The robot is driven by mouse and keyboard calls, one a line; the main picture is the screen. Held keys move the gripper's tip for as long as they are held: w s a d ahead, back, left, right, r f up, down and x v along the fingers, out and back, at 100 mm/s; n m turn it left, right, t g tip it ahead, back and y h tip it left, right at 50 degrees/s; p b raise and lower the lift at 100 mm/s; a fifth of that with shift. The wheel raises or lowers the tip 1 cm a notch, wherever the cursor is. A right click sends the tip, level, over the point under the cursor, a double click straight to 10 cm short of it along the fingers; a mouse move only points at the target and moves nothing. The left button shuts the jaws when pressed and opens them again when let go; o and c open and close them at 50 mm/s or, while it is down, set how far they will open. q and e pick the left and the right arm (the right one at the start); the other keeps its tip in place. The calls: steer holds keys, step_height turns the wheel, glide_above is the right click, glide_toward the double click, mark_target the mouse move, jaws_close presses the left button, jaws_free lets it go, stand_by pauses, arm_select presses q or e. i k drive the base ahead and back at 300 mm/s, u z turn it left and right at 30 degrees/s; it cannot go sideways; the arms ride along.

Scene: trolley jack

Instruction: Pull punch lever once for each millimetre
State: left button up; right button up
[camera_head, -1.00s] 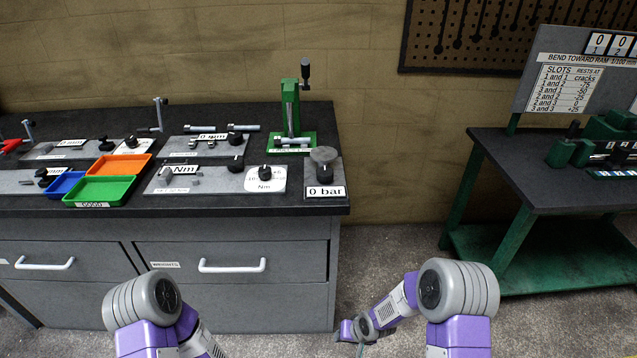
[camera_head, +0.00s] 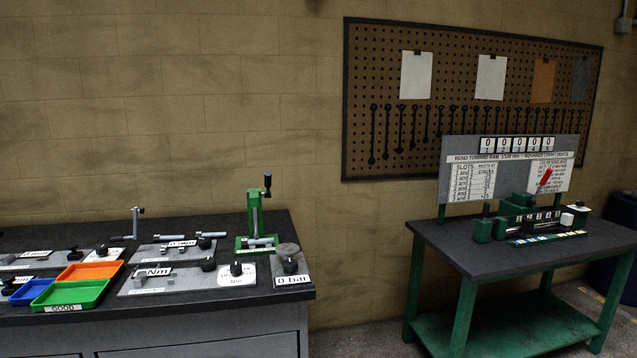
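A green punch press (camera_head: 255,217) with an upright column and a black-knobbed lever (camera_head: 267,183) stands at the back right of the left bench. The lever points up. A small metal cylinder lies at the foot of the press. Neither of my grippers is in view.
The left bench (camera_head: 200,283) also holds an orange tray (camera_head: 90,271), a blue tray, a green tray (camera_head: 70,294) and gauge plates, one reading 0 bar (camera_head: 293,281). The green-legged table (camera_head: 440,250) stands right, with open floor between. A pegboard (camera_head: 400,150) hangs on the wall.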

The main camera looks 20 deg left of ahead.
mark_target(268, 174)
steer(key=z, duration=0.3)
steer(key=i, duration=0.75)
steer(key=u, duration=0.65)
steer(key=i, duration=0.65)
steer(key=u, duration=0.8)
